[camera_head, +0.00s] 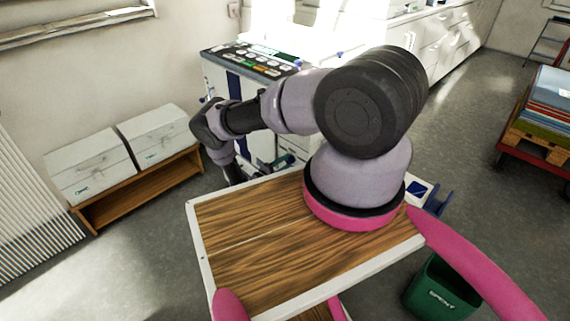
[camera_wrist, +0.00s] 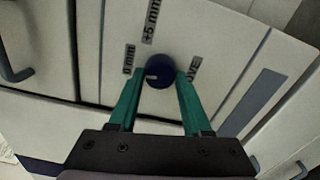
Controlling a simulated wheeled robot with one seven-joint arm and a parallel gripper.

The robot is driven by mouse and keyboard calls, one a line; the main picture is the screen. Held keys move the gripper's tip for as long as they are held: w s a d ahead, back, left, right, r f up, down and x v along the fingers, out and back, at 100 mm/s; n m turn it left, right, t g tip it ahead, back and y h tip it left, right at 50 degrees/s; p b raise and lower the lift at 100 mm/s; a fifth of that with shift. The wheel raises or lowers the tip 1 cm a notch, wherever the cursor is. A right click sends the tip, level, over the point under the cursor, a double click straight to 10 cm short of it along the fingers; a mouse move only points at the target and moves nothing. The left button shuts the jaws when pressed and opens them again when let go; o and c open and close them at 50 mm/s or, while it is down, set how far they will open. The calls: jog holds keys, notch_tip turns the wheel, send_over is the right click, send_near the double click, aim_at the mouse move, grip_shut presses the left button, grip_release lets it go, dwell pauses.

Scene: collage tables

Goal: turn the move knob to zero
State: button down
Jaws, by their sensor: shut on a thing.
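The move knob is a round dark blue knob (camera_wrist: 160,70) on a pale panel (camera_wrist: 215,45) in the wrist view. A short white mark on its face lies toward the left. Labels surround it: "+5 mm" above, one ending in "mm" at left, and one ending in "OVE" at right, partly covered by a finger. My gripper (camera_wrist: 160,76), with teal fingers, is shut on the knob, one finger on each side. In the head view the knob is not visible; my arm reaches down beside a white cabinet (camera_head: 215,78) with a keypad on top.
A wood-topped surface (camera_head: 250,245) lies under my arm's base. Two white boxes (camera_head: 90,165) sit on a low wooden shelf (camera_head: 140,190) at left. A green bin (camera_head: 440,290) stands at lower right, and a loaded red cart (camera_head: 535,155) at far right. Grey floor is open between.

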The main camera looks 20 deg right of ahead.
jog(key=shift+m, duration=0.8)
jog(key=shift+c, duration=1.8)
grip_release()
jog(key=shift+a, duration=0.1)
jog(key=v, duration=1)
jog(key=shift+a, duration=0.3)
jog(key=shift+s, duration=0.15)
jog(key=shift+r, duration=0.1)
